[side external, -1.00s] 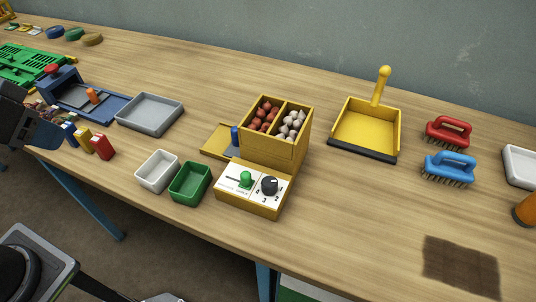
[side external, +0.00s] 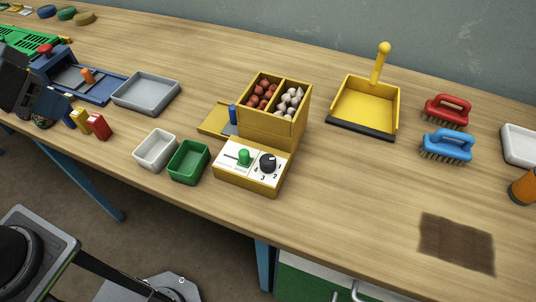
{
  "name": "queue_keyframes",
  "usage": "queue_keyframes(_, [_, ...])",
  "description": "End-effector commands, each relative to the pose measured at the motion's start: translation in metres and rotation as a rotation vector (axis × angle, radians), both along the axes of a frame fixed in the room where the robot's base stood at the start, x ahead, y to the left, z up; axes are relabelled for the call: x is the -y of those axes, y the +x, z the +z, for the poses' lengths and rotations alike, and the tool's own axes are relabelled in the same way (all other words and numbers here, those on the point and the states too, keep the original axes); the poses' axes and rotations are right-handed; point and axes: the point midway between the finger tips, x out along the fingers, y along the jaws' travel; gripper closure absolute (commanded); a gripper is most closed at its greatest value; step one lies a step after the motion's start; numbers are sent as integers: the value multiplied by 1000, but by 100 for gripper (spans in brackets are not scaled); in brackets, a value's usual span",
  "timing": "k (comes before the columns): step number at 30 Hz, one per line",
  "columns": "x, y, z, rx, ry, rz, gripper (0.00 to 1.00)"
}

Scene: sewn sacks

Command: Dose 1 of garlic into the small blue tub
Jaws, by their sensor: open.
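A yellow dispenser box (side external: 270,127) stands mid-table with two top compartments. The left holds red-brown bulbs (side external: 263,91); the right holds whitish garlic (side external: 290,101). Its front panel has a green slider knob (side external: 244,156) and a black numbered dial (side external: 268,163). The small tubs in view are white (side external: 156,149) and green (side external: 188,162), both looking empty; no blue one can be made out. My gripper (side external: 50,106) is open at the left edge, partly cut off, far from the dispenser.
Small blue, yellow and red blocks (side external: 98,127) stand near my gripper. A blue fixture (side external: 98,90) and an empty grey tray (side external: 146,94) lie behind. A yellow dustpan (side external: 362,104), red and blue brushes (side external: 446,146) and a brown patch (side external: 456,243) are right. The front right is mostly clear.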

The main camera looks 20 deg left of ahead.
Motion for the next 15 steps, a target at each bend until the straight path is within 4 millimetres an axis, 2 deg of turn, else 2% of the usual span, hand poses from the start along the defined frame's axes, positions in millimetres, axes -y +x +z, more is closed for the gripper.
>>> queue_keyframes(5, [46,44,18,-72,-21,37,56])
queue_keyframes(8, [82,68,20,-104,-21,77,56])
queue_keyframes(11, [125,88,17,-123,-14,121,56])
queue_keyframes(15, [194,104,3,-126,-2,184,56])
